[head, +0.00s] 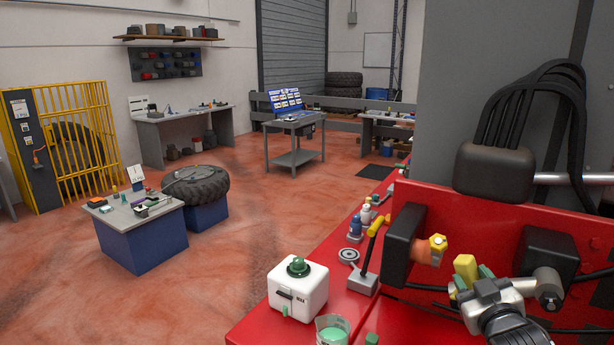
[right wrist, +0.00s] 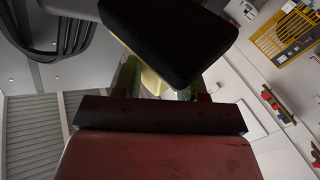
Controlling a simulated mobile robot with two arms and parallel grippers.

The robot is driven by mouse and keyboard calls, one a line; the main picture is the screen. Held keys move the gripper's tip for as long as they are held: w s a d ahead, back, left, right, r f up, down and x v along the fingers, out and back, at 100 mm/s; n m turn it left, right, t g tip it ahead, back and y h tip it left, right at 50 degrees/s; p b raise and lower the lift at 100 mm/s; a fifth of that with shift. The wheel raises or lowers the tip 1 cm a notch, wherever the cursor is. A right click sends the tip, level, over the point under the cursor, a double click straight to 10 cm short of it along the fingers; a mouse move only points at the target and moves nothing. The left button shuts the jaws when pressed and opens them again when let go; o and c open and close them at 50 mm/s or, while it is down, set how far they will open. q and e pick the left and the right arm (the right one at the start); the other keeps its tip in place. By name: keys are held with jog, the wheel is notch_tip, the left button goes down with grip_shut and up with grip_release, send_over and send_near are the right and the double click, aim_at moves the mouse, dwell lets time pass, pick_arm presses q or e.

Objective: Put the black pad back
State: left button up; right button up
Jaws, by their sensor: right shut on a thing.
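A dark pad with rounded corners (head: 495,170) shows in the head view in front of thick black cables, above the red panel. A black slab with rounded corners (right wrist: 165,40) fills the upper middle of the right wrist view; I cannot tell if it is the same pad. My right gripper (head: 468,282) is below the dark pad, with green fingertips shut on a yellow piece (head: 465,266). In the right wrist view the slab partly hides the yellow piece (right wrist: 152,82). How the piece joins the slab is unclear. My left gripper does not show.
Another black block (head: 546,252) is to the right. Open floor lies left.

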jog(key=s+a+f+b, duration=0.5)
jog(key=s+f, duration=0.5)
jog(key=f, duration=0.2)
jog(key=s+a+f+b, duration=0.6)
jog(key=s+f, duration=0.4)
jog(key=f, duration=0.2)
jog(key=shift+s+a+y, duration=0.3)
jog(key=shift+s+a, duration=0.05)
jog(key=shift+a, duration=0.3)
